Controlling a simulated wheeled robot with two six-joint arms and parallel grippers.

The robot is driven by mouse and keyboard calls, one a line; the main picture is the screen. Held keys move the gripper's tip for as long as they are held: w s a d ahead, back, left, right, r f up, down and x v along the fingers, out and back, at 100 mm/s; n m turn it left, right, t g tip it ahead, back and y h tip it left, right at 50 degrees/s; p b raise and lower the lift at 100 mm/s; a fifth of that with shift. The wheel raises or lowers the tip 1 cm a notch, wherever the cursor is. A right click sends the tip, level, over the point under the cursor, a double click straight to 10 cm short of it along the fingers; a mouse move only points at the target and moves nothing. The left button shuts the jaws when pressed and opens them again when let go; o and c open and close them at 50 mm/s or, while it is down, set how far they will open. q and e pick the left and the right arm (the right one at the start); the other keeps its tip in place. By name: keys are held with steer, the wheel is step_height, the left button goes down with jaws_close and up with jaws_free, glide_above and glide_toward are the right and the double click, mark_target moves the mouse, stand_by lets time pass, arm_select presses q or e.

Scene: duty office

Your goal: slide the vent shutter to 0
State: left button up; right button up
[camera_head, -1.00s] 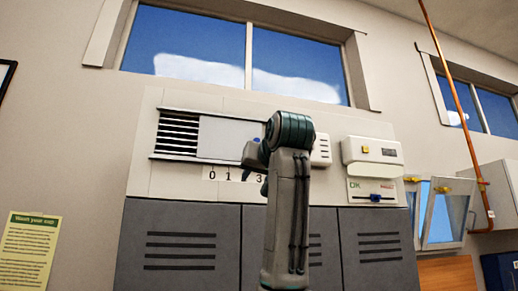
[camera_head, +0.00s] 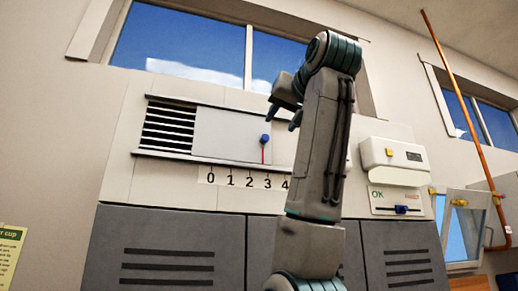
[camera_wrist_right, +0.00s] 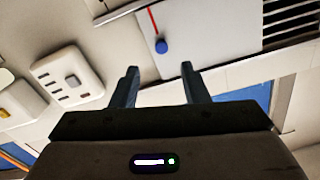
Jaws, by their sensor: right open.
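The vent shutter (camera_head: 225,132) is a pale grey sliding panel right of the dark open slats. It has a blue knob (camera_head: 265,139) and a red pointer (camera_head: 263,155) close to 3 on the scale (camera_head: 240,178). My right gripper (camera_head: 283,119) is open and empty, to the upper right of the knob in the head view. In the right wrist view, the shutter (camera_wrist_right: 210,30) is upside down, and the blue knob (camera_wrist_right: 162,46) appears just beyond the gap between my right fingertips (camera_wrist_right: 160,70), apart from them. My left gripper is out of view.
Open vent slats (camera_head: 168,128) are at the left. In the right wrist view, a white switch plate (camera_wrist_right: 68,77) is at the left. Dark cabinets (camera_head: 165,250) stand below the vent.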

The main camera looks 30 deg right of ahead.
mark_target(266, 137)
steer(key=p+x, duration=0.2)
steer(key=x, duration=0.1)
steer(key=p+x, duration=0.2)
steer(key=r+p+x, duration=0.1)
steer(key=p+x, duration=0.1)
steer(key=x, duration=0.1)
steer(key=shift+w+d, duration=0.15)
steer(key=shift+w, duration=0.15)
steer(key=shift+w+d+f, duration=0.2)
steer(key=shift+w+f, duration=0.05)
steer(key=shift+w, duration=0.5)
steer(key=shift+s, duration=0.1)
steer(key=shift+s+a+r, duration=0.15)
steer(key=shift+s+a, duration=0.05)
steer(key=shift+s, duration=0.1)
steer(key=shift+c, duration=0.9)
steer(key=c, duration=0.4)
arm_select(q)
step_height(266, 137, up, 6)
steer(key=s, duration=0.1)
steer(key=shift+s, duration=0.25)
arm_select(e)
jaws_close()
